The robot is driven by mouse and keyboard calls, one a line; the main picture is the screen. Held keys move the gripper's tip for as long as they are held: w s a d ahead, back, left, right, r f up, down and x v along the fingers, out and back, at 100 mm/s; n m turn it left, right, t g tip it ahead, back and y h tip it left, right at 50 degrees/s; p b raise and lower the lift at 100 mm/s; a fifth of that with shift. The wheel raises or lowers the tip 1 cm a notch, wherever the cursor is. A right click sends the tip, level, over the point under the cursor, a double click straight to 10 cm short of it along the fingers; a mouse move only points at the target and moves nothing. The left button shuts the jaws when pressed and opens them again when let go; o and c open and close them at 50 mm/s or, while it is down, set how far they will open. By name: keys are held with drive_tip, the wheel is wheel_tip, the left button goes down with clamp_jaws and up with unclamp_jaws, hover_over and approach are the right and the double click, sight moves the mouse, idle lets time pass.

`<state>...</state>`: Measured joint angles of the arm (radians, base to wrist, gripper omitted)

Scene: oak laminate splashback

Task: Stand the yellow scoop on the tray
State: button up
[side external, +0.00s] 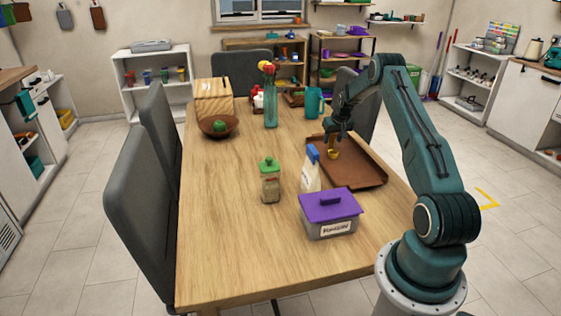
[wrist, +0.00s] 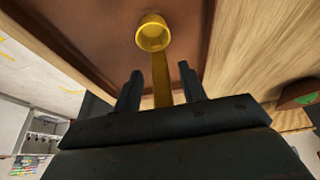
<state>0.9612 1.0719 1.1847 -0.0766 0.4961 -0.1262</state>
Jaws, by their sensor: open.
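The yellow scoop (side external: 333,154) is at the brown tray (side external: 362,176), below my gripper (side external: 338,131) in the side view. In the wrist view the scoop's round cup (wrist: 152,34) shows over the tray surface (wrist: 95,38). Its handle runs back from the cup between the two fingers of my gripper (wrist: 160,76). The fingers are apart, with a gap on each side of the handle. The handle's far end is hidden behind the gripper body. I cannot tell whether the cup's base rests flat on the tray.
A white-and-blue bottle (side external: 311,170) stands by the tray's left edge. A purple-lidded box (side external: 330,213) and a green-topped jar (side external: 270,181) stand nearer. A teal mug (side external: 314,102) and a vase (side external: 270,108) stand farther back. The table's left front is clear.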

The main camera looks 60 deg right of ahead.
drive_tip(key=v, duration=1.2)
idle(0.6)
drive_tip(key=w+a+r+n, duration=0.1)
drive_tip(key=a+r, duration=0.5)
drive_tip(key=a, duration=0.4)
drive_tip(key=a+r+n+t+y, duration=0.1)
drive_tip(key=a+r+n, duration=0.1)
drive_tip(key=a+r, duration=0.6)
drive_tip(key=w+a+r+n, duration=0.1)
drive_tip(key=a+r, duration=0.3)
drive_tip(key=a, duration=0.8)
drive_tip(key=s+a+r+n+t+y, duration=0.1)
drive_tip(key=s+a+r+n, duration=0.2)
drive_tip(key=s+a, duration=0.8)
drive_tip(key=s+a+f+n+y, duration=0.1)
drive_tip(key=s+a+f+n, duration=0.1)
drive_tip(key=s+a, duration=0.7)
drive_tip(key=shift+s+a+f, duration=0.3)
drive_tip(key=shift+s+a, duration=0.1)
drive_tip(key=shift+s, duration=0.05)
